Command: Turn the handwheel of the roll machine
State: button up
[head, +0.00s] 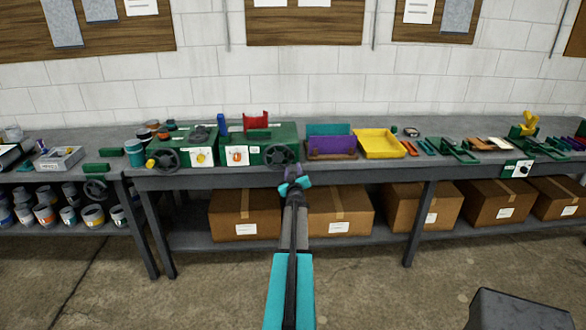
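Two green machines stand side by side on the long grey bench. The right one (286,131) has a dark handwheel (280,156) on its front and a white card with an orange mark. The left one (180,141) has a dark handwheel with a yellow knob (164,159) on its front. I cannot tell which one is the roll machine. My gripper (295,178), teal and purple, is just below and right of the right machine's handwheel in the picture. Contact and finger opening cannot be made out.
A purple bin (332,144) and a yellow tray (380,143) sit right of the machines. Green tools lie farther right. Cardboard boxes (340,210) fill the shelf below. Another handwheel (96,190) hangs at the left bench. A dark block (520,312) stands at lower right.

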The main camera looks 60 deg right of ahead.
jog(key=shift+s+a, duration=0.3)
jog(key=shift+a, duration=0.2)
